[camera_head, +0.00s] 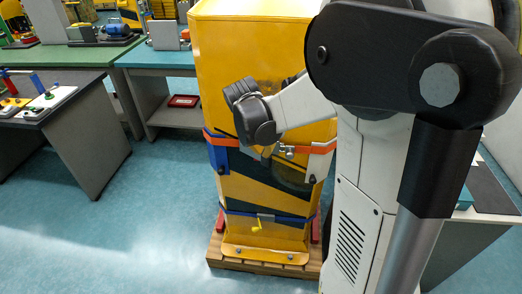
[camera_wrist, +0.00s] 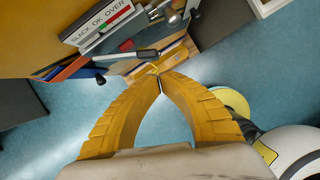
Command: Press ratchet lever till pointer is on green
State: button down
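The pointer is too small to make out. My gripper (camera_wrist: 160,80) has its yellow ribbed fingers meeting at the tips, with nothing visible between them. In the head view my gripper (camera_head: 265,153) is in front of the orange strap and is largely hidden by my wrist. I cannot tell whether it touches the lever.
The yellow machine (camera_head: 245,50) stands on a wooden pallet (camera_head: 235,263), with an orange strap (camera_head: 220,138) around it. Workbenches (camera_head: 75,55) stand at the left. The blue floor (camera_head: 150,215) at front left is clear.

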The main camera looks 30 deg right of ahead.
aim_at(255, 154)
jog(key=w+a+m, duration=0.1)
jog(key=a, duration=0.5)
jog(key=shift+a+p, duration=0.15)
jog(key=shift+p, duration=0.2)
jog(key=w+d+f+b, duration=0.2)
jog(key=d+f+b, duration=0.2)
jog(key=d+f, duration=0.3)
notch_tip(255, 154, down, 2)
jog(key=shift+w+d+f+b, duration=0.15)
jog(key=shift+w+b, duration=0.15)
jog(key=shift+w, duration=0.1)
jog(key=shift+d+n, duration=0.3)
jog(key=shift+d, duration=0.15)
